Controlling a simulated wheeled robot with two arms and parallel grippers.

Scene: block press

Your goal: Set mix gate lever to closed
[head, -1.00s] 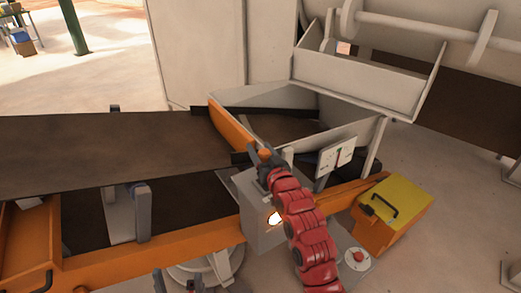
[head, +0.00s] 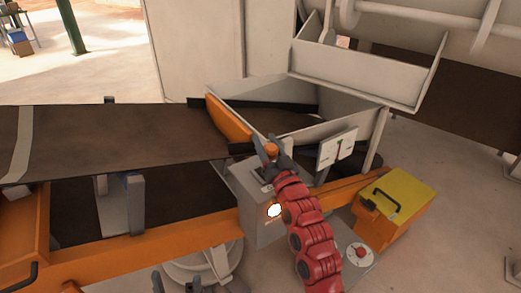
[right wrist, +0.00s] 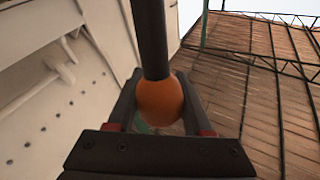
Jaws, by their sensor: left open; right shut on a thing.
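The lever has an orange ball knob (head: 271,149) and rises from the top of a grey control box (head: 254,218). My right gripper (head: 273,157) is at the knob, its fingers on both sides. In the right wrist view the orange knob (right wrist: 160,101) sits between the fingers of my right gripper (right wrist: 160,105), with the dark lever shaft (right wrist: 150,40) running past it. The lever's base is partly hidden by my red right arm. My left gripper (head: 175,284) is open and empty at the bottom edge, partly cut off.
A white lamp (head: 274,211) glows on the box front. A white gauge plate (head: 338,148) stands right of the lever, by the hopper (head: 360,125). A brown belt (head: 110,130) lies left. A yellow-topped box (head: 396,190) and a red button (head: 360,252) are at right.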

